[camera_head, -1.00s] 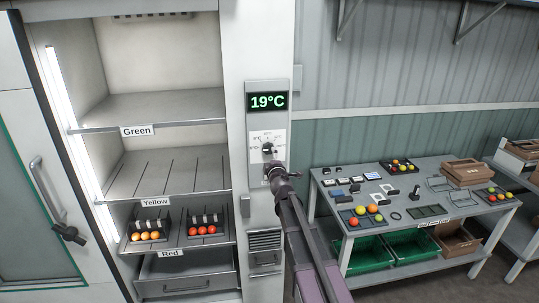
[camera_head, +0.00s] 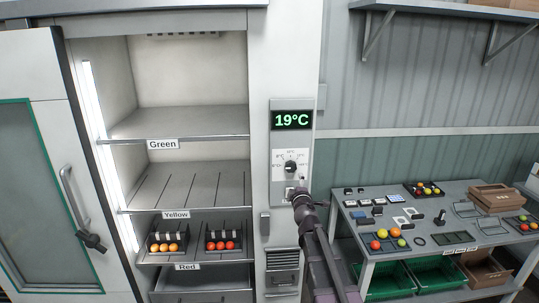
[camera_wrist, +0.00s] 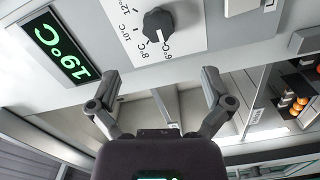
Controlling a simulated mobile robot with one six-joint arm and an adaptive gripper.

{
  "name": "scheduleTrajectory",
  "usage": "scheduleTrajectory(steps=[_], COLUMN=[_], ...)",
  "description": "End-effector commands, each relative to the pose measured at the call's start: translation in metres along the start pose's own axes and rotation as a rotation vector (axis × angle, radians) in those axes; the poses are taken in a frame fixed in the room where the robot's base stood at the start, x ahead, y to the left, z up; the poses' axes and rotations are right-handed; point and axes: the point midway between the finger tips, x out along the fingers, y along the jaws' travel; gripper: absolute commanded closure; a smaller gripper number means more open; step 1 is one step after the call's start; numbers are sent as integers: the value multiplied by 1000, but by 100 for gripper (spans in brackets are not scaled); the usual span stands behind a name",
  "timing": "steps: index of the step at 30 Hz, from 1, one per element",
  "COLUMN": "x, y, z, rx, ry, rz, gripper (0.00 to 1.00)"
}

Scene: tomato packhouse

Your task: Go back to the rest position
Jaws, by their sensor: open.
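My gripper (camera_wrist: 158,92) is open and empty in the wrist view, its two fingers spread apart below the control panel. In the head view my gripper (camera_head: 303,190) is in front of the lower part of the panel, small and dark. The black temperature knob (camera_head: 291,167) sits on its white dial plate above the gripper. The knob also shows in the wrist view (camera_wrist: 159,24), apart from the fingers. The green display (camera_head: 292,120) above it reads 19°C.
The open cabinet at left has shelves labelled Green, Yellow and Red (camera_head: 187,267). Trays of orange and red tomatoes stand on the Red shelf. The cabinet door (camera_head: 60,190) stands open at far left. A grey worktable (camera_head: 455,205) with trays and devices stands at right, green crates (camera_head: 437,272) beneath.

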Motion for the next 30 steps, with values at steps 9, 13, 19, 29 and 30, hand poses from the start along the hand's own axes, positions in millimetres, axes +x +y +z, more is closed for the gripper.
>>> scheduleTrajectory(steps=[9, 13, 19, 29, 30], x=[-36, -62, -110, -210, -223], y=[-45, -78, -136, -236, -246], z=[55, 82, 110, 115, 113], rx=[238, 373, 571, 843, 869], ry=[-271, -427, -658, -1004, -1043], rz=[-65, -129, -266, -593, -640], gripper=[0, 0, 0, 0, 0])
